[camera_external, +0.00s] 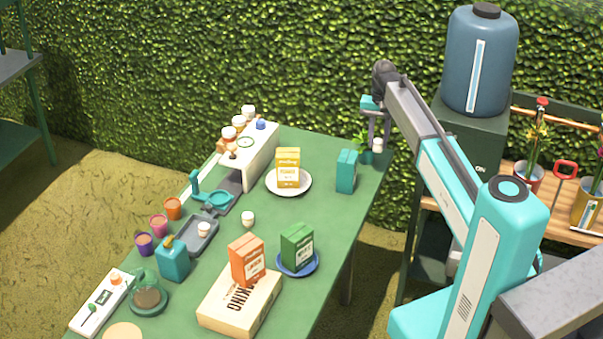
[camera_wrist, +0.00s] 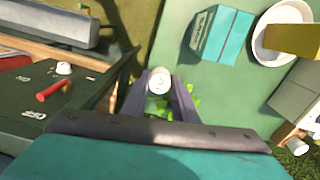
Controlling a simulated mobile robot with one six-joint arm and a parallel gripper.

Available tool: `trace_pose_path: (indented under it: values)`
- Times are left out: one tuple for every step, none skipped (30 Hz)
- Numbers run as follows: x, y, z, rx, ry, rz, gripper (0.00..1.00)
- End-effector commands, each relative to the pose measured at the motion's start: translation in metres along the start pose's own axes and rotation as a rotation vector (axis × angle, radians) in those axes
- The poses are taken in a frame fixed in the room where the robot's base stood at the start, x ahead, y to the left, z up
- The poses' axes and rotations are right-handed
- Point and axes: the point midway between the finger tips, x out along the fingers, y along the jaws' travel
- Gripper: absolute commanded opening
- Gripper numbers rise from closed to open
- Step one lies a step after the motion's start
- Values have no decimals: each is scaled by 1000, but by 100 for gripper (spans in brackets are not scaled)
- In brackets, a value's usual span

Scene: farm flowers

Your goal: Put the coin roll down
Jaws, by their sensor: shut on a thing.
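The coin roll (camera_wrist: 159,80) is a small pale cylinder, seen end-on in the wrist view between my two fingers. My gripper (camera_wrist: 161,92) is shut on it. In the external view my gripper (camera_external: 373,138) points down over the far right corner of the green table (camera_external: 330,160), and the pale coin roll (camera_external: 378,145) shows at its fingertips. I cannot tell whether the roll touches the tabletop. A small green plant (camera_external: 361,144) is right beside the gripper; its leaves (camera_wrist: 178,108) show behind the fingers in the wrist view.
A teal box (camera_external: 346,171) and a white plate (camera_external: 289,182) with a yellow box (camera_external: 288,168) stand nearby. A dark green stand (camera_external: 466,150) carries a blue tank (camera_external: 480,60) on the right. Bare tabletop lies between the teal box and the blue plate (camera_external: 297,264).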

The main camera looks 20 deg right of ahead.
Motion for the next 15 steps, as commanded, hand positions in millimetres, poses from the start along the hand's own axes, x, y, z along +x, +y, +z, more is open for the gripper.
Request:
trace_pose_path:
  values:
    - [-1, -4, -8, 0, -1, 0, 0]
    - [0, -6, -10, 0, -1, 0, 0]
    - [0, -8, -14, 0, -1, 0, 0]
    - [0, -9, -17, 0, -1, 1, 0]
    - [0, -11, -20, 0, -1, 1, 0]
    - [1, -13, -24, 0, -1, 1, 0]
    - [1, -14, -26, 0, -1, 1, 0]
    - [1, -16, -29, 0, -1, 1, 0]
    - [2, -18, -33, 0, -1, 0, 0]
    - [2, -19, -36, 0, -1, 0, 0]
    - [2, -21, -39, 0, 0, 0, 0]
    - [2, -23, -43, 0, 0, 0, 0]
    - [3, -24, -46, 0, 0, 0, 0]
    - [3, -26, -48, 0, 0, 0, 0]
    - [4, -28, -52, 0, 0, 0, 0]
